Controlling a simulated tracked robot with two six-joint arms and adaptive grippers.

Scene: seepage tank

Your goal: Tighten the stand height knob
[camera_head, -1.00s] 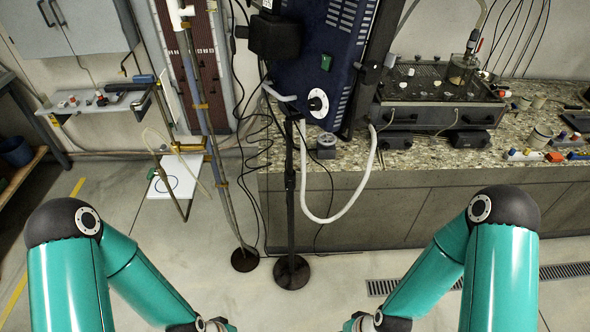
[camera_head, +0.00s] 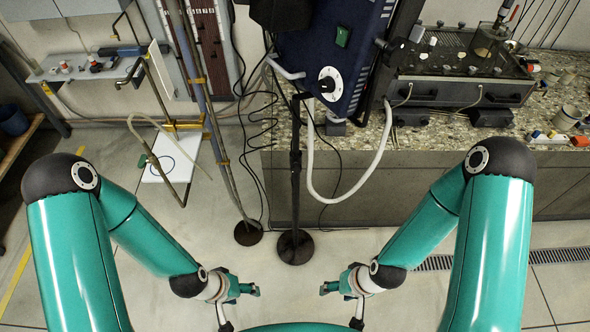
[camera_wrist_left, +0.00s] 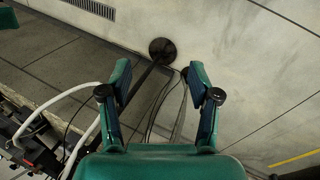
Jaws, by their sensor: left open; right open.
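A black stand pole (camera_head: 295,185) rises from a round black base (camera_head: 295,247) on the floor, in front of the counter. A small collar sits along the pole, but I cannot clearly make out the height knob. My left gripper (camera_head: 242,300) is open and empty, low and left of the stand base in the head view. My right gripper (camera_head: 341,300) is open and empty, low and right of it. In the left wrist view the open fingers (camera_wrist_left: 158,75) frame a dark pole (camera_wrist_left: 143,83) running from a round base (camera_wrist_left: 162,49); they appear apart from it.
A second thin stand with a round base (camera_head: 248,233) is close on the left. Black cables and a white hose (camera_head: 345,198) hang near the pole. A blue apparatus (camera_head: 330,50) is above; a stone-topped counter (camera_head: 430,145) is behind. The floor at front right is open.

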